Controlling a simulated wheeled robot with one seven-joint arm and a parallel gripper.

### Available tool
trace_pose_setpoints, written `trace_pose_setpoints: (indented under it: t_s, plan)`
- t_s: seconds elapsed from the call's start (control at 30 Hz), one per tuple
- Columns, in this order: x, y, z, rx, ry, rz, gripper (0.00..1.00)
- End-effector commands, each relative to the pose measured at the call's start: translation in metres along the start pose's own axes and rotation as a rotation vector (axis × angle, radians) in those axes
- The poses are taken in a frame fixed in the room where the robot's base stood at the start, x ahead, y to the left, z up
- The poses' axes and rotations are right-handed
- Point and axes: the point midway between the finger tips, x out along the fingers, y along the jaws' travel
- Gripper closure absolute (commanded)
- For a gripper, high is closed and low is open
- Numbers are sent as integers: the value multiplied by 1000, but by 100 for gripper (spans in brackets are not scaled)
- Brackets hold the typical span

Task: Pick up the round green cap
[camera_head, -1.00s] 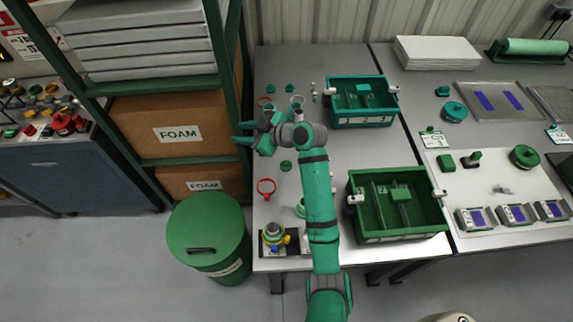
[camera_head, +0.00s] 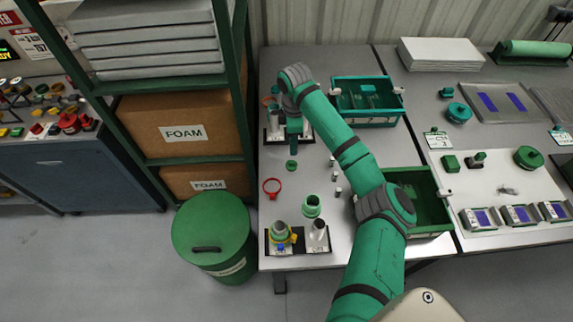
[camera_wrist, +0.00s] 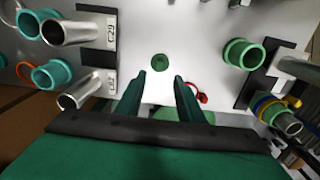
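A small round green cap (camera_head: 291,165) lies on the light table, left of the middle. In the wrist view the cap (camera_wrist: 160,62) shows as a dark green disc just past and between my fingertips, apart from them. My gripper (camera_head: 294,148) points down behind the cap in the head view. In the wrist view my gripper (camera_wrist: 160,78) is open, its two green fingers spread with nothing between them. My arm hides part of the table to the right.
A red ring (camera_head: 271,188) lies near the cap. A green collar (camera_head: 312,206) and a black stand (camera_head: 284,246) with metal tubes are nearer the front. A teal bin (camera_head: 398,108) and a green bin (camera_head: 440,212) stand to the right. Bare table surrounds the cap.

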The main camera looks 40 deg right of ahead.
Motion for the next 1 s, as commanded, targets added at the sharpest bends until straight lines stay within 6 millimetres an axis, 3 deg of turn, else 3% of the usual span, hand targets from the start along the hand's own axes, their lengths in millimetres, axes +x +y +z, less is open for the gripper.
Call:
trace_pose_setpoints:
  t_s: [0.2,0.47,0.73,1.0]
  plan:
    - [34,-1,-1,0,2,-2,66]
    - [51,0,0,2,2,-1,66]
    - [87,-1,-3,0,3,-1,66]
    - [99,-1,-3,0,4,1,66]
